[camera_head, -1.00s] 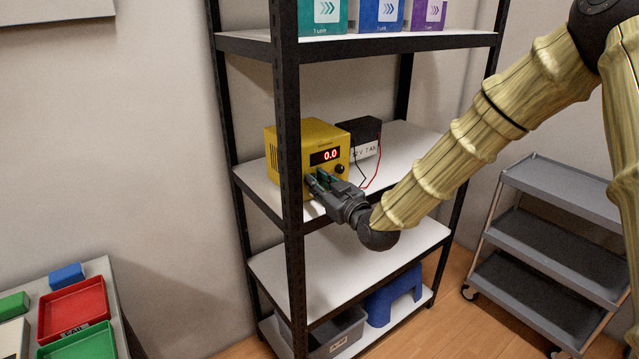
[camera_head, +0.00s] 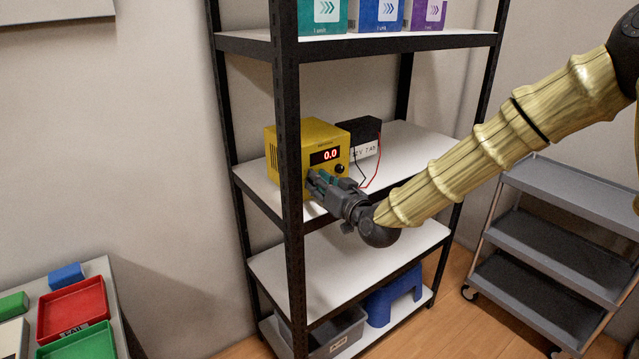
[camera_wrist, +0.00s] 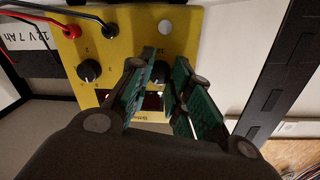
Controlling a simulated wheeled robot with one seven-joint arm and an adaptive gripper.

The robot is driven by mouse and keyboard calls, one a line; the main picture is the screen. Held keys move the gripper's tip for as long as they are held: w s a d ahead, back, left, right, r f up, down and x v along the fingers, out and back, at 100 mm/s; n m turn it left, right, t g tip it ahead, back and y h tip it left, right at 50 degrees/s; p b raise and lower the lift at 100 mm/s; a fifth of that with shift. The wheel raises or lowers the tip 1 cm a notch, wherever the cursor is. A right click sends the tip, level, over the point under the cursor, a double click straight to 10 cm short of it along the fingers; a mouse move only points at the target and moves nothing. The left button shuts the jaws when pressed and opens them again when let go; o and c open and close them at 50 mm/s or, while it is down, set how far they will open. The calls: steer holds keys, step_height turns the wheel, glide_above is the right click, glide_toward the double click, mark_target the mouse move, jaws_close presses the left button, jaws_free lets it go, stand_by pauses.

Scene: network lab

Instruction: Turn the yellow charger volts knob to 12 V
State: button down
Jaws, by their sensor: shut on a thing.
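The yellow charger (camera_head: 285,147) stands on the middle shelf, its red display reading 0.0. In the wrist view its front panel (camera_wrist: 120,50) appears upside down. My gripper (camera_head: 316,180) is at the lower left of the panel, its green-padded fingers shut on a black knob (camera_wrist: 160,71). In the wrist view my gripper (camera_wrist: 162,68) covers part of this knob, so I cannot read its pointer. The other black knob (camera_wrist: 88,70) is free; it also shows in the head view (camera_head: 340,169). Which knob is marked volts is too small to tell.
A black battery (camera_head: 362,136) stands beside the charger, with red and black leads (camera_wrist: 45,17) plugged into the panel. The dark shelf post (camera_head: 288,200) is close left of my gripper. A grey cart (camera_head: 555,200) stands at the right.

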steer(key=m, duration=0.3)
steer(key=shift+m, duration=0.3)
steer(key=m+b, duration=0.1)
steer(key=m, duration=0.3)
steer(key=shift+d+g+b, duration=0.1)
steer(key=shift+g+b, duration=0.2)
steer(key=shift+b, duration=0.05)
steer(key=m+b, duration=0.1)
steer(key=m, duration=0.2)
steer(key=shift+f+m+y+b, duration=0.15)
steer(key=shift+m+y+b, duration=0.15)
steer(key=shift+m, duration=0.1)
steer(key=m+b, duration=0.2)
steer(key=m, duration=0.1)
steer(key=shift+w, duration=0.1)
steer(key=m+b, duration=0.2)
steer(key=m, duration=0.1)
steer(key=shift+m+y+b, duration=0.3)
steer(key=shift+m+b, duration=0.1)
steer(key=m+b, duration=0.3)
steer(key=m, duration=0.1)
steer(key=shift+g+b, duration=0.3)
steer(key=shift+b, duration=0.1)
steer(key=m+b, duration=0.3)
steer(key=shift+m, duration=0.3)
steer(key=shift+d+m+y+b, duration=0.1)
steer(key=shift+m+y+b, duration=0.2)
steer(key=shift+m+b, duration=0.85)
steer(key=shift+r+m, duration=0.2)
steer(key=shift+m, duration=0.05)
